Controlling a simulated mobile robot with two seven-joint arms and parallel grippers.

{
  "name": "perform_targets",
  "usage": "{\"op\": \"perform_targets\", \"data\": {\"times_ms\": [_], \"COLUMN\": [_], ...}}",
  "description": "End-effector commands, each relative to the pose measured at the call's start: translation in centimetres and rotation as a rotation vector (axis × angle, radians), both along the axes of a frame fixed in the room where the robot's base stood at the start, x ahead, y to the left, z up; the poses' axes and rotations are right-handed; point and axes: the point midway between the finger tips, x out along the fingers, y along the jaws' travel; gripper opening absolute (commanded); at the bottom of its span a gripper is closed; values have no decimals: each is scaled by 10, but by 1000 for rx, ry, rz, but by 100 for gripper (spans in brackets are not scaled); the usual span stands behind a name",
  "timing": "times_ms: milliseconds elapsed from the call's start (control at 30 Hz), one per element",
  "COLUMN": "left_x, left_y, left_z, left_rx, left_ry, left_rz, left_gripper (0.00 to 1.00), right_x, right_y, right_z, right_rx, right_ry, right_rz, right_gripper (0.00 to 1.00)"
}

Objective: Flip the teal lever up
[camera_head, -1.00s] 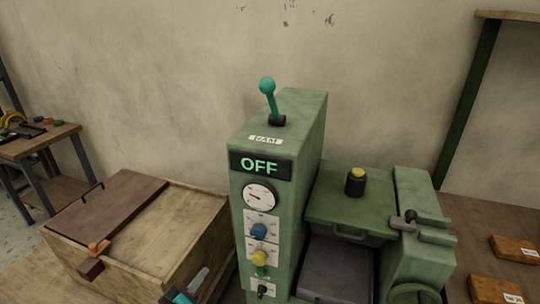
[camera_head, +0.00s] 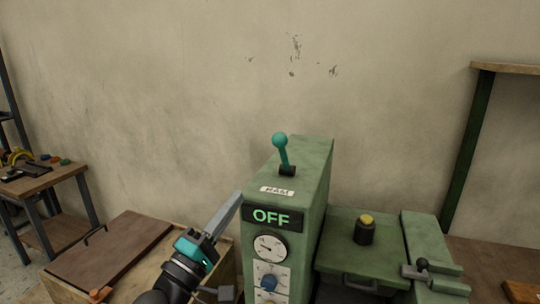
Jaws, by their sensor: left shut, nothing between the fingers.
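The teal lever (camera_head: 282,153) stands on top of the green machine cabinet (camera_head: 304,185), its round knob up and leaning slightly left. The display (camera_head: 272,216) on the cabinet's front reads OFF. A white label (camera_head: 277,190) lies on the top between lever and display. My left gripper (camera_head: 236,200) is shut and empty. It points up and right, just left of the cabinet's upper front edge, lower than the lever and apart from it. My right gripper is not in view.
A wooden crate (camera_head: 150,275) with a brown lid stands left of the cabinet. Right of it is a lower green machine part with a yellow-topped knob (camera_head: 366,230) and a clamp. The wall is behind. The space above the lever is clear.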

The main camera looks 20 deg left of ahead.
Motion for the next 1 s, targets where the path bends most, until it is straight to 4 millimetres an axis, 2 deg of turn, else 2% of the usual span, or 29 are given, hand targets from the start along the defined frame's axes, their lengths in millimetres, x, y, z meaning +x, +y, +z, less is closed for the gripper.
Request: {"op": "perform_targets", "data": {"times_ms": [167, 333, 1000], "left_x": [3, 17, 104], "left_y": [-1, -4, -26], "left_z": [1, 9, 47], "left_rx": [0, -1, 0], "left_ry": [0, -3, 0], "left_rz": [1, 2, 1], "left_gripper": [0, 0, 0], "right_x": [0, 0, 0], "right_y": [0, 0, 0], "right_z": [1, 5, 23], "right_rx": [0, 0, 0], "right_ry": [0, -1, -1], "right_rz": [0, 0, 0], "right_gripper": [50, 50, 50]}}
